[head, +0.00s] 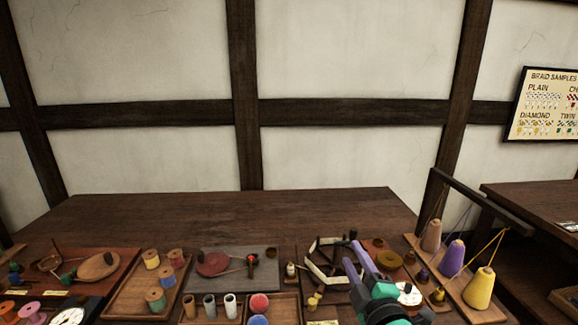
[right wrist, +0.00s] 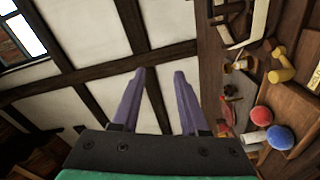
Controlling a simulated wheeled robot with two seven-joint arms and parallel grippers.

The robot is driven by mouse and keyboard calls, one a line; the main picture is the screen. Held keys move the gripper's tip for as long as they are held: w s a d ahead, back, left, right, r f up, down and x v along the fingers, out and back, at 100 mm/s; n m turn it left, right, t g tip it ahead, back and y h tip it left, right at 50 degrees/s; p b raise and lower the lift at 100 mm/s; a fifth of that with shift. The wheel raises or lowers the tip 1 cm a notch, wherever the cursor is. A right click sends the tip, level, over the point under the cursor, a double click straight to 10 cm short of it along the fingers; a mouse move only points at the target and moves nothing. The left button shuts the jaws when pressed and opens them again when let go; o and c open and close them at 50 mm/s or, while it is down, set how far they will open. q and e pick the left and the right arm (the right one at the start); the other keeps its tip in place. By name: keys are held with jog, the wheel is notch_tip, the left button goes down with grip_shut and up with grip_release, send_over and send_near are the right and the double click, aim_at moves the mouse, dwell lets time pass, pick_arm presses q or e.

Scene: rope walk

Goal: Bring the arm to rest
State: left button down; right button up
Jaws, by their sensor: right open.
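My right gripper (head: 358,262) is in the lower right of the head view, above the table among the rope tools. Its two purple fingers stand apart with nothing between them. In the right wrist view the same gripper (right wrist: 160,72) is open and empty, its fingers pointing toward the timbered wall. The green wrist part hides some of the table beneath it in the head view. My left gripper is not in either view.
The wooden table (head: 200,212) is bare toward the back. Yarn cones on a rack (head: 478,290) stand right of my right gripper. A spool tray (head: 125,290), a grey board (head: 232,282) and red and blue balls (head: 259,303) lie left of it.

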jog(key=s+d+f+m+g+h, duration=0.1)
jog(key=s+d+f+m+g, duration=0.35)
jog(key=f, duration=0.35)
jog(key=s+d+f+m+g+h, duration=0.25)
jog(key=s+f+m, duration=0.2)
jog(key=f, duration=0.35)
jog(key=s+d+f+m+g+y, duration=0.2)
jog(key=s+f+m+g, duration=0.3)
jog(key=s+f+g, duration=0.5)
jog(key=s+f+t, duration=0.1)
jog(key=s+f, duration=0.2)
jog(key=f, duration=0.9)
jog(key=s+f, duration=0.4)
jog(key=f, duration=0.9)
jog(key=s+d+f, duration=0.3)
jog(key=s+f, duration=0.8)
jog(key=s, duration=0.4)
jog(key=shift+f+n+g+h, duration=0.25)
jog(key=shift+n+g+h, duration=0.05)
jog(key=shift+h, duration=0.05)
jog(key=shift+d, duration=0.1)
